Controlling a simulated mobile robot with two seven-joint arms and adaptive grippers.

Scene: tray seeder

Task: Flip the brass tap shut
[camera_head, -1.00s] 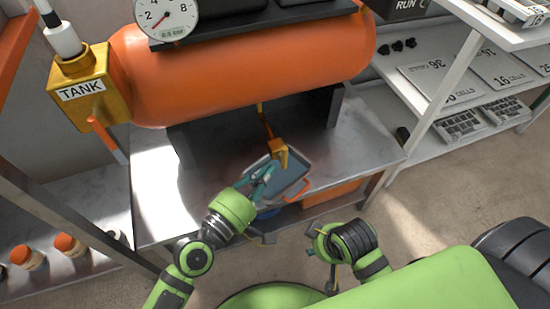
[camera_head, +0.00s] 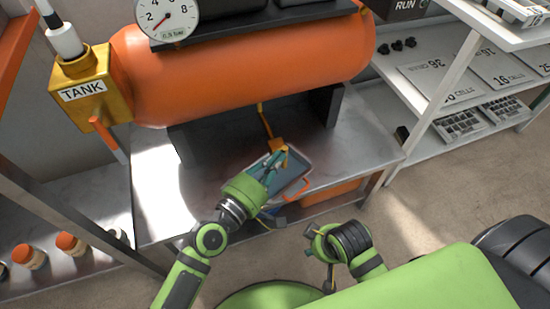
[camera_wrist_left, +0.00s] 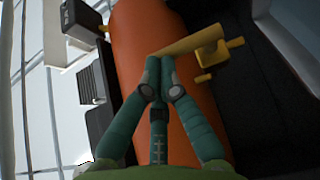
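The brass tap (camera_head: 277,146) hangs at the end of a thin brass pipe under the orange tank, above a blue-grey tray (camera_head: 292,182). My left gripper (camera_head: 276,158) is just below and in front of the tap, partly covering it. In the left wrist view the tap's brass body (camera_wrist_left: 190,43) lies across, just beyond the fingertips of my left gripper (camera_wrist_left: 160,60). Its fingers are together with nothing clearly between them. Their tips look very near the brass or touching it; I cannot tell which. My right gripper (camera_head: 313,240) is low, away from the tap; its fingers are unclear.
The orange tank (camera_head: 240,70) fills the space above, with a gauge (camera_head: 167,18) on top and a brass block (camera_head: 92,85) marked TANK at its left end. Its dark stand (camera_head: 225,130) rests on a metal bench (camera_head: 155,190). White shelves (camera_head: 440,75) stand at right.

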